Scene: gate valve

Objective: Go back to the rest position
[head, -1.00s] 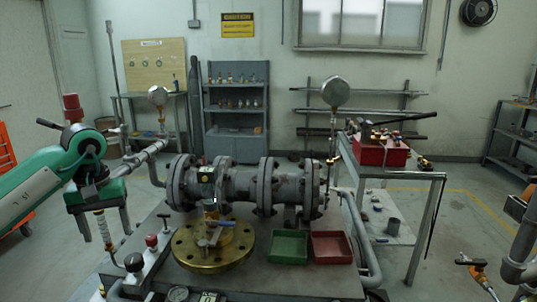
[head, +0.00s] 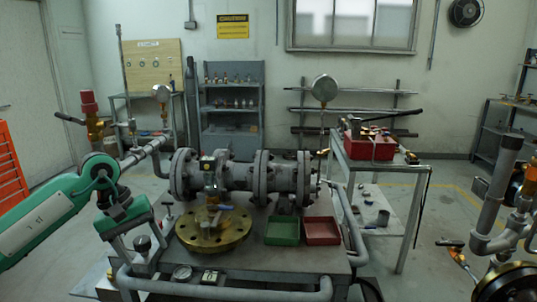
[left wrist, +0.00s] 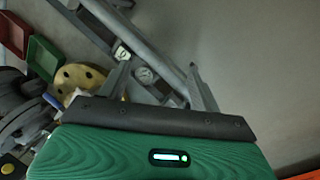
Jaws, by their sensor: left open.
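My left gripper (head: 138,258) hangs in the left of the head view, fingers down, at the left end of the bench. Its jaws are apart with nothing seen between them. In the left wrist view the two spread fingers (left wrist: 159,68) show with the bench edge and a pipe beyond them. The grey flanged pipe with its valve body (head: 237,178) lies across the bench. My right gripper is out of view.
A green tray (head: 282,240) and a red tray (head: 321,231) sit on the bench's right. A grey pipe rail (head: 235,292) runs along its front edge. A side table (head: 395,166) stands to the right. Upright pipework (head: 490,205) stands at far right.

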